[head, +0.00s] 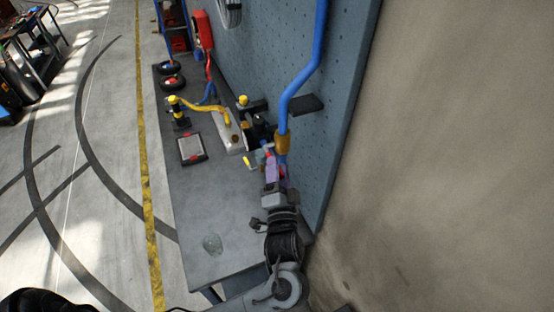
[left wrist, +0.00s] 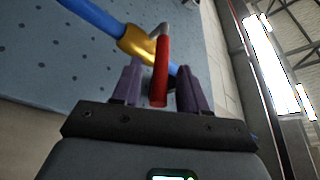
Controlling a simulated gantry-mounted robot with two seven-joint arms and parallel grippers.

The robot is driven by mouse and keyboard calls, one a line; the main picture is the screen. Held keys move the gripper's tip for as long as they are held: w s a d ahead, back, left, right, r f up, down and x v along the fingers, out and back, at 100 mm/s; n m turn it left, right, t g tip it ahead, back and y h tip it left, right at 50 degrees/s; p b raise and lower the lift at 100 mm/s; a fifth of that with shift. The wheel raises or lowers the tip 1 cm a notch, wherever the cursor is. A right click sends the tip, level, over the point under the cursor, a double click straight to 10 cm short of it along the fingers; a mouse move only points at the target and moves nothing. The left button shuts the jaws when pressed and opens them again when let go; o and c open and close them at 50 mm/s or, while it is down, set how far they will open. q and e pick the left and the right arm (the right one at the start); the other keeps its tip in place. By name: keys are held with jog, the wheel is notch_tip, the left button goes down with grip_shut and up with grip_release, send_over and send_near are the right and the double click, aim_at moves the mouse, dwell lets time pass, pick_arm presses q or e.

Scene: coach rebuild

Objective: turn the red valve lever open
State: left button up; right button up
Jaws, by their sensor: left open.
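The red valve lever (left wrist: 161,75) hangs from a brass valve body (left wrist: 138,44) on the blue pipe (left wrist: 92,16) in the left wrist view. My left gripper (left wrist: 160,80), with purple fingers, is open, and the lever lies between its fingers in that view. I cannot tell whether either finger touches it. In the head view, the left gripper (head: 271,166) is just below the brass valve (head: 282,143) on the blue pipe (head: 295,90), and hides most of the lever. My right gripper is in neither view.
A blue-grey pegboard (head: 341,105) stands right behind the pipe. A dark shelf bracket (head: 307,103) juts out beside the pipe. The bench's near end is mostly clear.

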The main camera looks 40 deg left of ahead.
pick_arm(q)
jog(key=shift+x, duration=1.1)
grip_shut()
